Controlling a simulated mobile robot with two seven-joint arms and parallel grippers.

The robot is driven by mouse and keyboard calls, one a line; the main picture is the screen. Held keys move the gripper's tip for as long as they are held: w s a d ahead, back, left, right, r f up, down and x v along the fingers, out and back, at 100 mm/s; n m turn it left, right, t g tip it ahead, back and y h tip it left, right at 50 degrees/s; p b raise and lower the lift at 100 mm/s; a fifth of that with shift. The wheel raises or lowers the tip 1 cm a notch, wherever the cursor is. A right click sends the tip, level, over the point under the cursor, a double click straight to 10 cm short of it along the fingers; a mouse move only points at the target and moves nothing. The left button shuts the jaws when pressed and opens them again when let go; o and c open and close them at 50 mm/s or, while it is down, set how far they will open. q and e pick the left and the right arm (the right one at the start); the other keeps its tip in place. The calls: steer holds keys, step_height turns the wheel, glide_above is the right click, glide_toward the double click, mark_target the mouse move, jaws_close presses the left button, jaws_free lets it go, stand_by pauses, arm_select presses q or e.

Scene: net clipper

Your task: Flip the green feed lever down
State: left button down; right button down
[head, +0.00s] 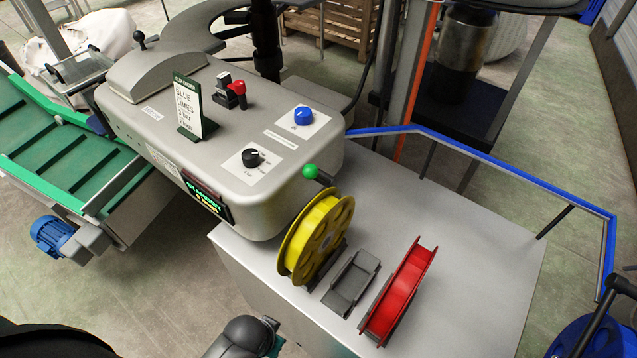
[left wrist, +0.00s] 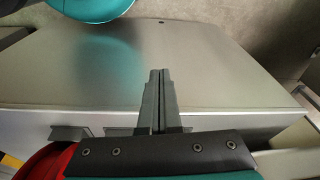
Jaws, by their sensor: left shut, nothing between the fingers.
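The green feed lever (head: 310,171) has a round green knob on a short dark stem. It sticks out at the right end of the grey clipper machine (head: 225,130), just above the yellow spool (head: 318,235). Its stem slants, with the knob at the upper left end. My left gripper (left wrist: 159,74) shows in the left wrist view, with its two grey fingers together and nothing between them. It is over a plain grey surface (left wrist: 215,70). The lever is not seen in that view, and I cannot make out the left gripper's fingers in the head view. My right gripper is in neither view.
A grey holder (head: 351,282) and a red spool (head: 402,290) stand beside the yellow spool on the grey table (head: 470,260). A blue rail (head: 500,170) runs behind. The machine top carries a blue knob (head: 303,116), a black knob (head: 251,157), a red switch (head: 238,90) and a sign (head: 189,105).

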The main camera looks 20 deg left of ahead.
arm_select(q)
steer(key=w+r+p, duration=0.1)
steer(key=r+p, duration=0.2)
steer(key=r, duration=0.7)
steer(key=w+d+r+t+p, duration=0.1)
steer(key=r+p, duration=0.2)
steer(key=r, duration=0.7)
steer(key=w+r+p, duration=0.2)
steer(key=r+p, duration=0.2)
steer(key=r, duration=0.7)
step_height(320, 180, up, 6)
steer(key=m+h, duration=0.3)
steer(key=m, duration=0.2)
glide_above(316, 175)
steer(key=w, duration=0.2)
steer(key=shift+w+f+t+b, duration=0.1)
steer(key=shift+t+b, duration=0.25)
steer(key=shift+t, duration=0.05)
step_height(316, 175, down, 10)
steer(key=shift+w+r, duration=0.15)
steer(key=shift+r, duration=0.1)
